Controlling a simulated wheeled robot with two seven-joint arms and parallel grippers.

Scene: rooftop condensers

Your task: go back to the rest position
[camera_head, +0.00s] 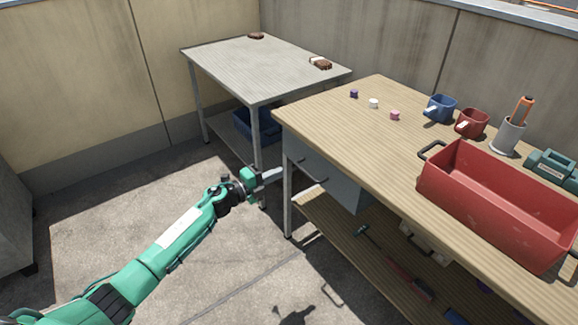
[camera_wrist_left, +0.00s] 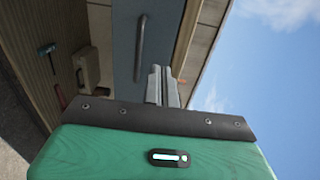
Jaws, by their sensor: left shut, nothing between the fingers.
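My left gripper (camera_head: 272,175) is reached out to the left end of the wooden workbench (camera_head: 390,115), beside the bench's grey-blue drawer (camera_head: 328,178). In the left wrist view its fingers (camera_wrist_left: 163,86) are together with nothing between them. The drawer front (camera_wrist_left: 125,50) and its bar handle (camera_wrist_left: 140,40) show ahead of the fingers, and the fingers look apart from the handle. The drawer looks shut, and its dark handle also shows in the head view (camera_head: 312,172). My right gripper is in neither view.
A hammer (camera_head: 365,238) lies on the lower shelf. A grey table (camera_head: 260,70) stands behind.

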